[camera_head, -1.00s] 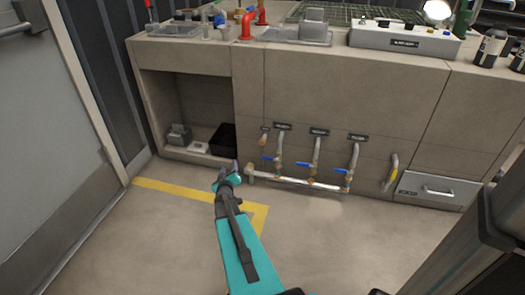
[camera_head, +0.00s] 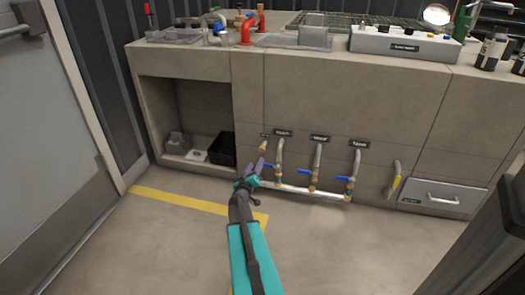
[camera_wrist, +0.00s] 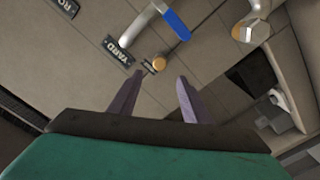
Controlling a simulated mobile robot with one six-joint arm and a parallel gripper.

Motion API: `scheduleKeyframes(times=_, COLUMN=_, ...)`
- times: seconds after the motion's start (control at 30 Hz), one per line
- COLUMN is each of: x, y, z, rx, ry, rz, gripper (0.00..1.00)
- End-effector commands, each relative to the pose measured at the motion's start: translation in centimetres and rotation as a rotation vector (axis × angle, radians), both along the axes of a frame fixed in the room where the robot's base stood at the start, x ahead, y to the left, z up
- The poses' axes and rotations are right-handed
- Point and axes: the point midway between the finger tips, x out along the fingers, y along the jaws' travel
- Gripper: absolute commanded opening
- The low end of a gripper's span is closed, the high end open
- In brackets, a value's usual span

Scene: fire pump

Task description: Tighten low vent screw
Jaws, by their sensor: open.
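The vent screw appears as a small round brass knob (camera_head: 263,146) low on the cabinet front, under a tiny label. It also shows as a brass disc (camera_wrist: 159,62) in the wrist view, beside the small label, whose text is too small to read. My gripper (camera_head: 254,168) is in front of the cabinet, just below and left of the knob in the head view. In the wrist view its two purple fingers (camera_wrist: 157,88) are spread, with the knob ahead of and between them. They appear apart from it and hold nothing.
Vertical pipes with blue-handled valves (camera_head: 315,172) rise from a horizontal pipe (camera_head: 300,191) right of my gripper. A blue handle (camera_wrist: 176,22) and pipe end (camera_wrist: 250,30) appear near the fingers. A YARD label (camera_wrist: 118,49) is close. An open recess holds a black box (camera_head: 222,148).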

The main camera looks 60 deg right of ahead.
Motion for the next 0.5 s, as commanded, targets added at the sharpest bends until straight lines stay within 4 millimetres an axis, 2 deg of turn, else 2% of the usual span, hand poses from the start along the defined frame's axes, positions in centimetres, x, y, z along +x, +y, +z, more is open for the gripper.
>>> scheduleKeyframes(times=0.5, x=1.9, y=-5.6, z=-0.3, rx=0.0, ry=-0.001, rz=0.0, gripper=0.44)
